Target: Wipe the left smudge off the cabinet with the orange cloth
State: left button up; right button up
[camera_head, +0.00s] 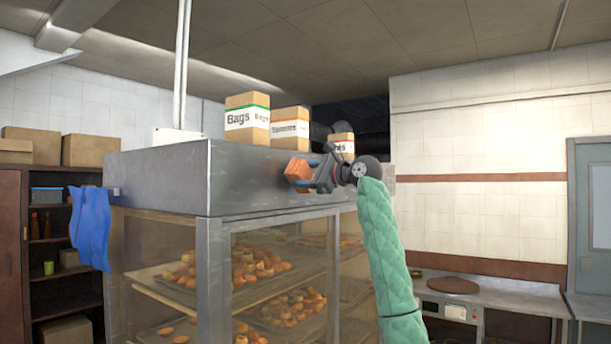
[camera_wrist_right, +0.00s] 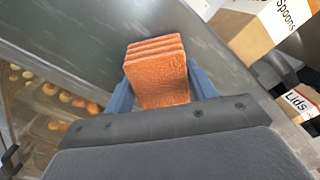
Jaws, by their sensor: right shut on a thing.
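The orange cloth (camera_head: 299,170) is a folded, layered pad. My right gripper (camera_head: 312,174) is shut on it and holds it up at the front of the cabinet's steel top band (camera_head: 240,180). In the right wrist view the cloth (camera_wrist_right: 157,73) sits between the two blue fingers of my right gripper (camera_wrist_right: 160,85), with the steel surface behind it. I cannot tell whether the cloth touches the steel. No smudge can be made out on the cabinet in either view. My left gripper is not in view.
Boxes marked Bags (camera_head: 247,120), Spoons (camera_head: 290,128) and Lids (camera_wrist_right: 300,102) stand on the cabinet top. A blue cloth (camera_head: 90,228) hangs at the cabinet's left corner. Glass panes with food trays (camera_head: 270,285) lie below the band. A counter (camera_head: 500,292) stands at the right.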

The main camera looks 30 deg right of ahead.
jog(key=shift+w+a, duration=0.3)
jog(key=shift+w, duration=0.35)
jog(key=shift+p, duration=0.3)
jog(key=shift+w+d+p, duration=0.2)
jog(key=shift+w+d, duration=0.05)
jog(key=shift+d, duration=0.4)
jog(key=shift+w+d+p, duration=0.2)
jog(key=shift+d, duration=0.4)
jog(key=shift+w+d+p, duration=0.2)
jog(key=shift+w+d, duration=0.05)
jog(key=shift+d, duration=0.4)
jog(key=shift+w, duration=0.1)
jog(key=shift+s+a, duration=0.25)
jog(key=shift+a, duration=0.4)
jog(key=shift+s+a, duration=0.2)
jog(key=shift+a, duration=0.45)
jog(key=shift+s+a, duration=0.25)
jog(key=shift+a, duration=0.4)
jog(key=shift+s, duration=0.1)
jog(key=shift+s+d+f+b, duration=0.1)
jog(key=shift+s+b, duration=0.3)
jog(key=shift+b+v, duration=0.55)
jog(key=shift+v, duration=1.9)
